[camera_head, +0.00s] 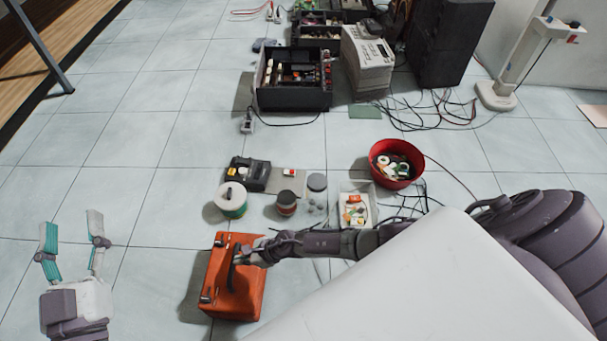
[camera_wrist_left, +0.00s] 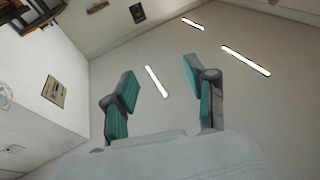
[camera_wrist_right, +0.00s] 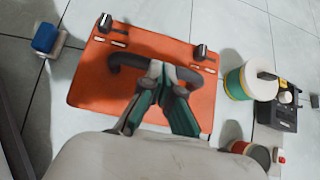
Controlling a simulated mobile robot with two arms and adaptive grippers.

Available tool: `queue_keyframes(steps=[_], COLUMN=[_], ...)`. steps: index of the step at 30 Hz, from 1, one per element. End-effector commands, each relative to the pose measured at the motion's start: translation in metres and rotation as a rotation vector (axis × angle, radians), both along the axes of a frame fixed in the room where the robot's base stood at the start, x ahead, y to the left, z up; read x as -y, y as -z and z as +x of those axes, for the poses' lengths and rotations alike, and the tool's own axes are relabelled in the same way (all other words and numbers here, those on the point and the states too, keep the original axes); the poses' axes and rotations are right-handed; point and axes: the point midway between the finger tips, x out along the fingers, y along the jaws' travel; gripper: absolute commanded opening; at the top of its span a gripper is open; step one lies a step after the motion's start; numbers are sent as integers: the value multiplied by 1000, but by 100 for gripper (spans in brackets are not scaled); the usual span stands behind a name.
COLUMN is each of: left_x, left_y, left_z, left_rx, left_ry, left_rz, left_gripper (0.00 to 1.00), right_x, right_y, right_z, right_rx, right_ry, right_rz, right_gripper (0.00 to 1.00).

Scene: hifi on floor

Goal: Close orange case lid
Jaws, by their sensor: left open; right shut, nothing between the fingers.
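The orange case (camera_head: 244,298) sits on the floor, low and centre-left in the head view. Its upper orange face (camera_wrist_right: 90,85) fills much of the right wrist view, with two dark latches along one edge and a dark curved handle (camera_wrist_right: 124,59). No open inside shows; I cannot tell whether the lid is fully down. My right gripper (camera_head: 247,254) is shut and empty over this face, its fingertips (camera_wrist_right: 165,73) at the handle and partly hiding it. My left gripper (camera_head: 71,228) is open and empty, left of and apart from the case, pointing upward in its wrist view (camera_wrist_left: 160,78).
A green-and-white spool (camera_head: 231,200), a dark device (camera_head: 248,174), a small jar (camera_head: 286,203) and a white tray (camera_head: 371,213) stand just beyond the case. A red bowl (camera_head: 396,166) and loose cables lie to the right. The floor at left is clear.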

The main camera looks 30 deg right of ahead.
Motion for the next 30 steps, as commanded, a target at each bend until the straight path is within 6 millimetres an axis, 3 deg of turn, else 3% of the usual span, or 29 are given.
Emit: queue_keyframes(steps=[6, 12, 30], left_x=[2, 2, 1], left_y=[-33, -54, -64], left_z=[-13, -26, -34], left_rx=[218, 354, 424], left_ry=[14, 21, 24], left_rz=[-61, -99, -119], left_gripper=[56, 56, 56], right_x=[-16, -23, -26], right_y=[9, 13, 15], right_z=[12, 17, 20], right_rx=[1, 0, -1], right_ry=[-1, -1, 1], right_rz=[0, 1, 0], right_gripper=[0, 0, 0])
